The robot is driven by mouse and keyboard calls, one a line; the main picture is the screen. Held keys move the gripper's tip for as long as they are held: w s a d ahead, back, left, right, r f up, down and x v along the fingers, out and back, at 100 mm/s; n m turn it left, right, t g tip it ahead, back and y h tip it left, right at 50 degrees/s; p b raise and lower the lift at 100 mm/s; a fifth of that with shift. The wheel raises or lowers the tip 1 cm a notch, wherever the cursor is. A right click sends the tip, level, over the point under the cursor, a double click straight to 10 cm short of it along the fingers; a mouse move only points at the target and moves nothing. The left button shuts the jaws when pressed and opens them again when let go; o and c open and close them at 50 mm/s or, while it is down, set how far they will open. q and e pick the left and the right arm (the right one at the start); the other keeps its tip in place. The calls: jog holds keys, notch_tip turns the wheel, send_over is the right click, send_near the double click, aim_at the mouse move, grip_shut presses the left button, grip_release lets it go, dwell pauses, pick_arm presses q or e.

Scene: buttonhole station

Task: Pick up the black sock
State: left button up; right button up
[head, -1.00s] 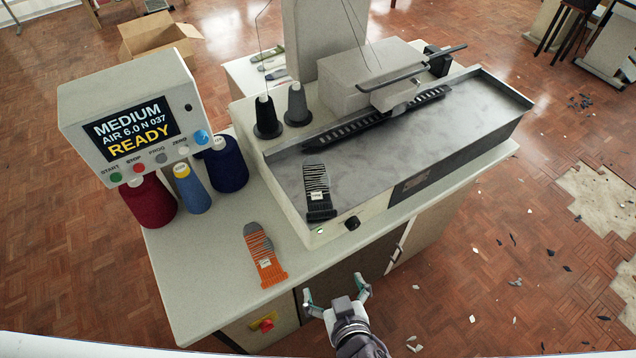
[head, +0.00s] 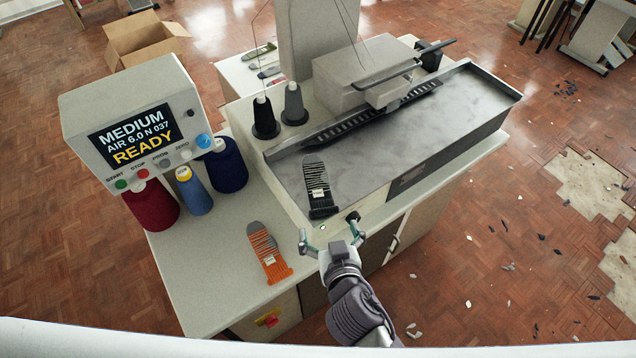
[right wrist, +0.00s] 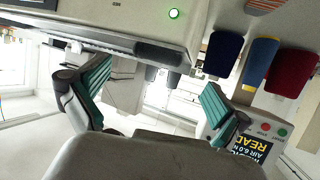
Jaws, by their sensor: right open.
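The black sock (head: 319,188), with grey stripes and a small pale label, lies flat on the machine's grey metal bed near its front left end. My right gripper (head: 330,236) is open and empty, just in front of the machine's front edge and a little nearer than the sock, apart from it. My left gripper is not in view.
An orange and grey sock (head: 268,252) lies on the table (head: 200,285) left of my right gripper. The control box (head: 135,125) and several yarn cones, such as the red one (head: 150,205), stand at the left. The machine bed (head: 400,140) is clear right of the sock.

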aim_at(325, 214)
jog(key=p+x, duration=0.1)
jog(key=x, duration=0.3)
jog(key=shift+w+d+f, duration=0.1)
jog(key=shift+w+f, duration=0.05)
jog(key=shift+w, duration=0.05)
jog(key=shift+s, duration=0.1)
jog(key=shift+c, duration=0.3)
jog(key=c, duration=0.9)
